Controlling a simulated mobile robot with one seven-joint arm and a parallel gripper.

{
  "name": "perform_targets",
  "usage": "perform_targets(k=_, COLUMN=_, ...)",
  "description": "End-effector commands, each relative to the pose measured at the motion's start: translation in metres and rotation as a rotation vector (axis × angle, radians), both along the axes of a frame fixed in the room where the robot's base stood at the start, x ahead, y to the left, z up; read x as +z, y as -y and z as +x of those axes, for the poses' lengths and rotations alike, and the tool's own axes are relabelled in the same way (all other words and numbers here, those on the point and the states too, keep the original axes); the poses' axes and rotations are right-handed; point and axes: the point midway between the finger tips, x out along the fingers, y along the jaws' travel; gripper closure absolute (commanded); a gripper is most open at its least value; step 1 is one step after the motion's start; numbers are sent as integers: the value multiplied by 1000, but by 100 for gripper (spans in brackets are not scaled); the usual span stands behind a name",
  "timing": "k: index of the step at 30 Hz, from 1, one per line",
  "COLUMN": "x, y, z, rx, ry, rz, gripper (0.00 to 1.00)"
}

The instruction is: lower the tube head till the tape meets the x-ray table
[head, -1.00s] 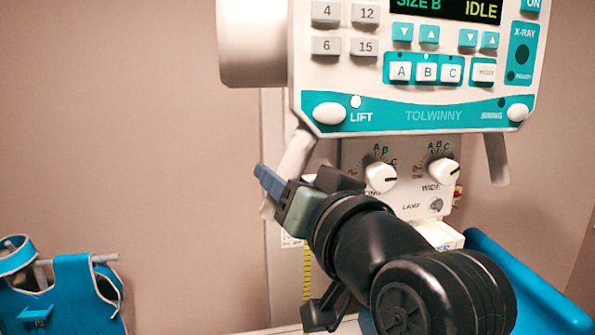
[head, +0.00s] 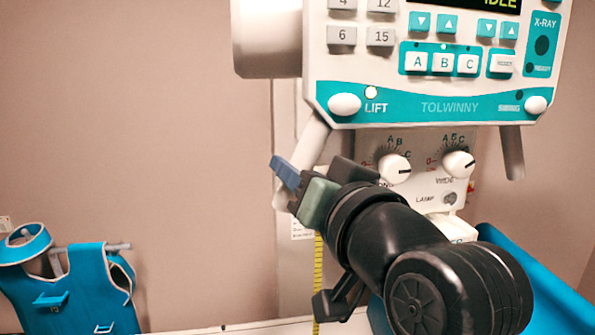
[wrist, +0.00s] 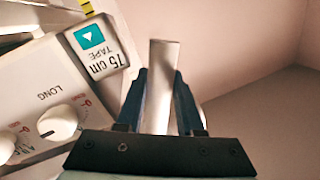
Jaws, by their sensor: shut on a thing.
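The tube head (head: 440,60) is a white box with a teal control panel and a handle hanging at each side. My gripper (head: 288,178) is at its left handle (head: 312,145). In the wrist view the blue fingers (wrist: 160,100) stand on both sides of the pale handle (wrist: 160,75), shut on it. The yellow tape (head: 318,275) hangs below the tube head; its top shows in the wrist view (wrist: 87,7) by a "75 cm TAPE" label. The white x-ray table (head: 240,327) shows at the bottom edge. I cannot tell whether the tape touches it.
A blue apron (head: 90,285) hangs at the lower left. A blue curved surface (head: 540,265) lies at the lower right. White knobs (head: 394,168) sit under the panel. The wall left of the tube head is clear.

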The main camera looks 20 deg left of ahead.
Motion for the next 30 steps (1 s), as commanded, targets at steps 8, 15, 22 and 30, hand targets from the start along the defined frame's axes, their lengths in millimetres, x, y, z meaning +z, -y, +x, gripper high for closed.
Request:
perform_targets(k=8, x=1, y=0, z=0, rx=-1, ry=0, rz=0, gripper=100)
perform_targets(k=15, x=1, y=0, z=0, rx=0, ry=1, rz=0, gripper=100)
perform_targets(k=22, x=1, y=0, z=0, rx=-1, ry=2, rz=1, gripper=100)
perform_targets(k=30, x=-9, y=0, z=0, rx=-1, ry=0, rz=0, gripper=100)
